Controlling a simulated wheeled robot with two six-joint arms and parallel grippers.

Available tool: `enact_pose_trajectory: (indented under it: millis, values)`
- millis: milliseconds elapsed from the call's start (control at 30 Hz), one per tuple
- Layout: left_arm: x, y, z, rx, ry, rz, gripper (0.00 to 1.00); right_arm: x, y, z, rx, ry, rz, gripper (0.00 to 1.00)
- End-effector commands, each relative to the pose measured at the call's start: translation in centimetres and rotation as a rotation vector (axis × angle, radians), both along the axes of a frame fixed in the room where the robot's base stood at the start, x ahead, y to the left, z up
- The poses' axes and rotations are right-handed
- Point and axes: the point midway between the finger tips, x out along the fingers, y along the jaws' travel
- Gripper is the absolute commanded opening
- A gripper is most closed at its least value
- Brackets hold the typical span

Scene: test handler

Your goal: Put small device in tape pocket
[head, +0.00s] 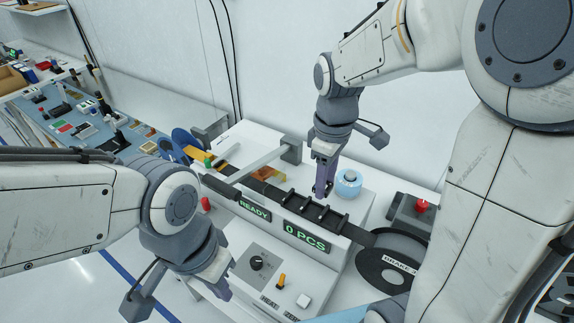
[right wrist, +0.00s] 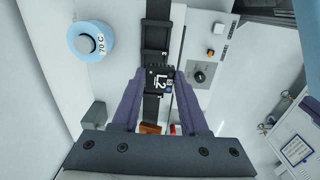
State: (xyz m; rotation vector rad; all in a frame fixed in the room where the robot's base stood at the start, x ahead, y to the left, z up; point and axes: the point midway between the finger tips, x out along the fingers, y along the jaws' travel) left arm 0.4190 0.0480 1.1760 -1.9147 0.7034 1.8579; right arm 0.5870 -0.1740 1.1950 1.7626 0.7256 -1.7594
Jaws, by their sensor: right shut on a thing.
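My right gripper (head: 324,192) points down over the tape track of the white machine. In the right wrist view its purple fingers (right wrist: 160,76) are shut on a small dark device (right wrist: 158,83) with pale lettering on top. The black tape (right wrist: 158,14) runs beneath and beyond it, with pocket-like frames (right wrist: 153,58) just past the fingertips. I cannot tell whether the device touches the tape. In the head view the fingers hide the device. My left gripper (head: 220,290) hangs low at the left front of the machine, and its fingers are mostly hidden by its own wrist.
Black clamp posts (head: 315,212) line the track above displays reading READY and 0 PCS. A blue-ringed round part (head: 348,183) stands close beside my right fingers. A black reel (head: 392,264) and a red button (head: 422,206) are at right. A cluttered blue bench (head: 75,125) is at far left.

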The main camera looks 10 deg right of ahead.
Motion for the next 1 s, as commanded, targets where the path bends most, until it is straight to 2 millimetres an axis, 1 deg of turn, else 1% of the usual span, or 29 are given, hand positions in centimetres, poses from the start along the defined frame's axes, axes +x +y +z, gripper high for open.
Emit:
enact_pose_trajectory:
  millis: [33, 200, 333, 500, 733, 833, 967, 1000]
  values:
    - [0.0, 0.0, 0.8, 0.000, 0.000, 0.000, 0.00, 0.9, 0.8, -0.5, -0.001, 0.008, 0.006, 0.00]
    - [0.0, 0.0, 1.9, 0.000, 0.000, 0.000, 0.00, 3.8, 2.9, -2.7, -0.001, 0.005, 0.004, 0.00]
    - [0.0, 0.0, 2.3, 0.000, 0.000, -0.002, 0.00, 5.3, 3.9, -3.8, -0.001, 0.002, 0.001, 0.00]
    - [0.0, 0.0, 2.7, 0.000, 0.000, -0.002, 0.00, 5.8, 4.3, -4.7, -0.001, 0.002, 0.000, 0.00]
    - [0.0, 0.0, 3.8, 0.000, 0.000, -0.004, 0.00, 5.7, 4.2, -7.8, -0.001, 0.004, -0.001, 0.00]
    - [0.0, 0.0, 3.8, 0.000, 0.000, -0.005, 0.00, 5.8, 4.2, -8.3, 0.000, 0.000, -0.001, 0.00]
    - [0.0, 0.0, 3.7, 0.000, 0.000, -0.005, 0.00, 5.8, 4.2, -8.4, 0.000, 0.000, -0.001, 0.00]
    - [0.0, 0.0, 3.7, 0.000, 0.000, -0.005, 0.00, 5.8, 4.2, -8.4, -0.001, 0.001, 0.000, 0.47]
